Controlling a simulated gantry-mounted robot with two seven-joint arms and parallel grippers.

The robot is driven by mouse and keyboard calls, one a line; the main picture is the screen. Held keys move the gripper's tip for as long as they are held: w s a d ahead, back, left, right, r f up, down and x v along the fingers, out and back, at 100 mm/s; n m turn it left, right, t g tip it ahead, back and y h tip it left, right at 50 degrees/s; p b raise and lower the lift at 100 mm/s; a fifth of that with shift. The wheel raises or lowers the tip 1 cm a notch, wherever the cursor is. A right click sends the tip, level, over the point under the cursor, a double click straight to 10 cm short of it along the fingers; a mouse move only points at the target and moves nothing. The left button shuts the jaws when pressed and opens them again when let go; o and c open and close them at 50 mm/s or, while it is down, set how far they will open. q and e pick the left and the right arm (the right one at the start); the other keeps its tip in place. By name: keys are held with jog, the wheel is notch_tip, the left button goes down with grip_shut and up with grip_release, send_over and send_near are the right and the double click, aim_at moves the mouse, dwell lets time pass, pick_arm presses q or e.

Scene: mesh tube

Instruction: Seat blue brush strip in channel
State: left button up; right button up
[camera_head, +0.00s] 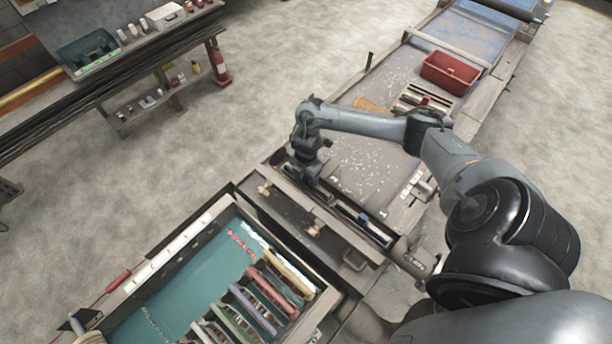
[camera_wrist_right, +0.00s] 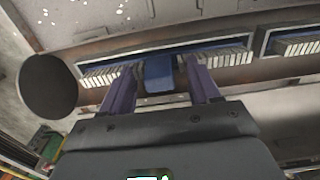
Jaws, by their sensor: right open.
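In the right wrist view, a blue brush strip (camera_wrist_right: 158,73) with pale bristles runs across a long dark channel (camera_wrist_right: 122,55). The bristles show on both sides of my right gripper (camera_wrist_right: 160,84). Its two purple fingers are apart, with a blue part of the strip between them. I cannot tell whether the fingers touch it or how deep the strip sits. In the head view my right gripper (camera_head: 308,180) points down at the left end of a long slot on the bench, and the arm hides part of it. My left gripper is not in view.
A teal-lined tray (camera_head: 180,285) with several coloured brushes stands at the front left. A red bin (camera_head: 450,72) sits farther back on the bench. A second blue-backed bristle section (camera_wrist_right: 293,42) shows at right in the wrist view. A dark round part (camera_wrist_right: 47,87) is at left.

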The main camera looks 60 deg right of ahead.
jog(key=shift+r, duration=0.4)
notch_tip(320, 180, up, 10)
jog(key=p, duration=0.2)
jog(key=shift+p, duration=0.4)
jog(key=shift+r, duration=0.7)
